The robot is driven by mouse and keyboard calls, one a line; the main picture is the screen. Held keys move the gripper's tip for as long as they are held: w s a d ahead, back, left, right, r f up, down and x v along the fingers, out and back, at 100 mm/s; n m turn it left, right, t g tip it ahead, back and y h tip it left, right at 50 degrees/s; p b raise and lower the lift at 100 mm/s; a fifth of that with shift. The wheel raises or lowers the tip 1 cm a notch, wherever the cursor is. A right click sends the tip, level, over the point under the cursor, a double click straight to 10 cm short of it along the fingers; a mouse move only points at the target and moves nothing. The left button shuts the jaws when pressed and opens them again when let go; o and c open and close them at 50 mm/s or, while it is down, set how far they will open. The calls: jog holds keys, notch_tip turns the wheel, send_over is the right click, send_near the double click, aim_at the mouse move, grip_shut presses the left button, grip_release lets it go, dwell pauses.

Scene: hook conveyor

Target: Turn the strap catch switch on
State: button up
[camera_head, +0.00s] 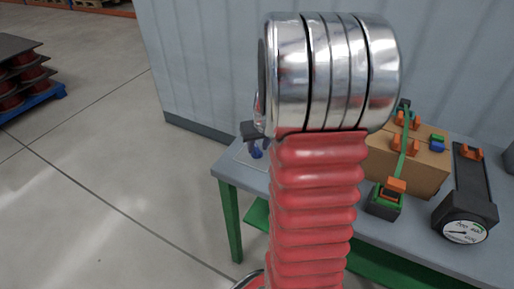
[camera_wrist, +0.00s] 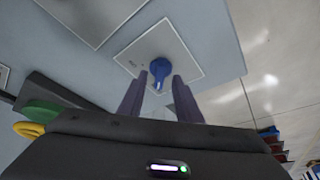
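The switch is a blue knob (camera_wrist: 159,68) on a light square plate (camera_wrist: 190,58) in the wrist view. Its lower part carries a pale mark. My gripper (camera_wrist: 160,84) is open, one dark finger on each side of the knob's lower part. I cannot tell whether the fingers touch it. In the head view, the blue knob (camera_head: 256,153) shows at the left end of the table, with a dark part of my gripper (camera_head: 250,131) just above it. My red arm hides much of this area.
The grey table (camera_head: 400,236) has green legs. A cardboard box (camera_head: 425,172) with a green strap (camera_head: 404,150) and orange clips stands right of my arm. A dark device with a round gauge (camera_head: 464,231) is farther right.

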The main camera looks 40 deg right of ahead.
jog(key=shift+x, duration=0.8)
jog(key=shift+c, duration=0.5)
grip_shut()
jog(key=shift+a, duration=0.1)
